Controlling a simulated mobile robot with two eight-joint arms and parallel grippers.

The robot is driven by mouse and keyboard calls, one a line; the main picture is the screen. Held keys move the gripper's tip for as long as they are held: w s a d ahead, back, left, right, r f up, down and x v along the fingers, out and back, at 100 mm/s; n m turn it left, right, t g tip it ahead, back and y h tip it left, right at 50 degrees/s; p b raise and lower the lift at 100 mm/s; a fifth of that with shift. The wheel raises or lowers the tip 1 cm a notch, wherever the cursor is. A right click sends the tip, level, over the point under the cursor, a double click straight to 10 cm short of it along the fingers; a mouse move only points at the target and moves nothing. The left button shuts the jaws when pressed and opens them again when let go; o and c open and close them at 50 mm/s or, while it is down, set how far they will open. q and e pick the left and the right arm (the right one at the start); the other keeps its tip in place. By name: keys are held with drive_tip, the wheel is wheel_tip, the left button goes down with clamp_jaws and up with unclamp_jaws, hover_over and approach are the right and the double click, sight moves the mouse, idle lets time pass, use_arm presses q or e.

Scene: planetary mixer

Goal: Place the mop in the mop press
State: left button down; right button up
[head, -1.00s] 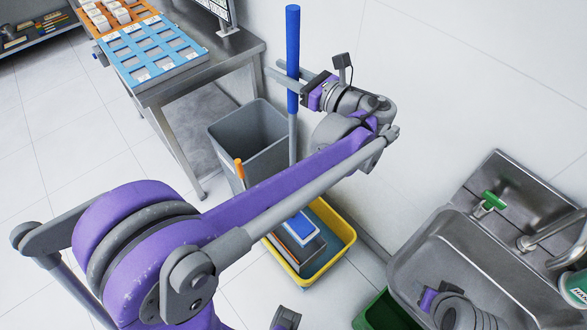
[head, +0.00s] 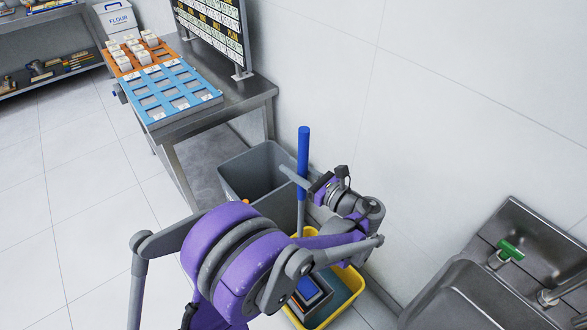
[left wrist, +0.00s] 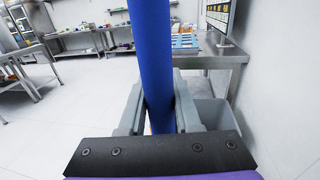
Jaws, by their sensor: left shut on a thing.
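The mop (head: 303,147) has a blue upper handle and a grey pole and stands nearly upright; its head is hidden behind my arm. My left gripper (head: 303,181) is shut around the blue handle. In the left wrist view the handle runs between the fingers of my left gripper (left wrist: 160,118). The yellow bucket (head: 352,278) stands on the floor below. A grey and blue part, which looks like the mop press (head: 312,294), sits in it, partly covered by my arm. My right gripper does not show.
A grey bin (head: 240,170) stands beside the mop, against the wall. A steel table (head: 255,95) with blue and orange trays is at the back left. A steel sink (head: 470,295) is at the right. The floor at the left is clear.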

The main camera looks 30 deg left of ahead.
use_arm(q)
drive_tip(key=shift+f, duration=0.15)
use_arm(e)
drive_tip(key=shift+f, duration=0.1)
use_arm(q)
drive_tip(key=c, duration=1)
unclamp_jaws()
drive_tip(key=shift+f, duration=0.1)
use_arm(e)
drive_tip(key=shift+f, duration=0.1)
use_arm(q)
drive_tip(key=o, duration=0.4)
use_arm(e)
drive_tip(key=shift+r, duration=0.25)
use_arm(q)
drive_tip(key=b+v, duration=0.1)
drive_tip(key=v, duration=1.1)
drive_tip(key=shift+r+b, duration=0.25)
drive_tip(key=shift+b, duration=0.05)
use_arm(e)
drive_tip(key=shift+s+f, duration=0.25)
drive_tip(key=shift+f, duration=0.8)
